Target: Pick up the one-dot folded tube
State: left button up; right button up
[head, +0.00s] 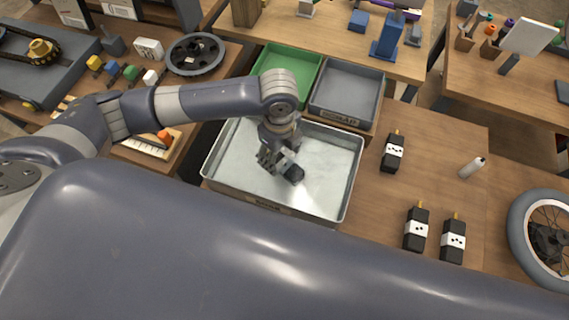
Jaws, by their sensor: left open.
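My left gripper (279,168) is open and points down into a shallow metal tray (222,172). A small dark piece shows at its fingertips; I cannot tell whether it is a finger or a separate object. Three black folded tubes with white dotted bands and yellow tips lie on the table to the right of the tray: one farther back (394,152), and two side by side nearer the front (416,229) (453,240). Their bands seem to carry more than one dot each, but the marks are too small to count surely. My right gripper is not in view.
A green bin (288,63) and a grey bin (346,92) stand behind the tray. My own large arm link covers the foreground. Bare table lies around the tubes.

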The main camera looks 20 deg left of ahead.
aim_at(281, 162)
pick_arm(q)
jog(key=shift+f, duration=0.75)
jog(key=f, duration=0.2)
jog(key=f+p, duration=0.1)
jog(key=f, duration=0.1)
jog(key=shift+w+f, duration=0.2)
jog(key=shift+f, duration=0.2)
jog(key=shift+c, duration=0.7)
jog(key=c, duration=1.2)
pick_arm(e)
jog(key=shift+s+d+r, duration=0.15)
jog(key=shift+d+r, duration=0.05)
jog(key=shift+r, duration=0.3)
pick_arm(q)
jog(key=shift+w+r, duration=0.1)
jog(key=shift+r, duration=0.2)
notch_tip(281, 162, up, 8)
jog(key=shift+r+b, duration=0.25)
jog(key=shift+b, duration=0.15)
jog(key=shift+r, duration=0.55)
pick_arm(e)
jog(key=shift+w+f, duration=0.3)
